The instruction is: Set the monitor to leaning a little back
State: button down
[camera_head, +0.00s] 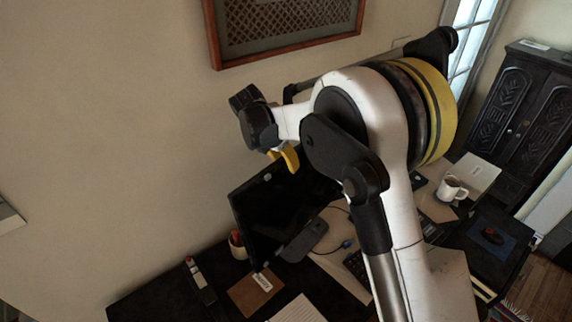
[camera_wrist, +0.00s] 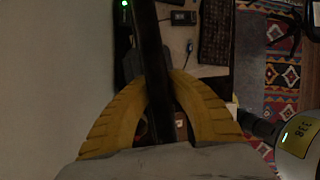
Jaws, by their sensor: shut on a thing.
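The monitor (camera_head: 262,218) stands on the dark desk, its black screen partly hidden behind my arm in the head view. In the wrist view the monitor (camera_wrist: 153,45) shows edge-on as a narrow dark strip running down between my fingers. My gripper (camera_head: 286,158) is at the monitor's top edge, with its yellow fingers around it. In the wrist view my gripper (camera_wrist: 158,80) has one finger on each side of the strip, shut on it. I cannot tell the exact lean of the screen.
A keyboard (camera_head: 357,265), a brown notepad (camera_head: 250,291), a handset (camera_head: 200,280) and a red-topped pot (camera_head: 238,245) are on the desk. A white mug (camera_head: 452,188) stands farther right. The wall is close behind the monitor; a patterned rug (camera_wrist: 282,75) lies on the floor.

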jog(key=c, duration=1.3)
grip_release()
jog(key=shift+o, duration=0.2)
jog(key=v, duration=1.2)
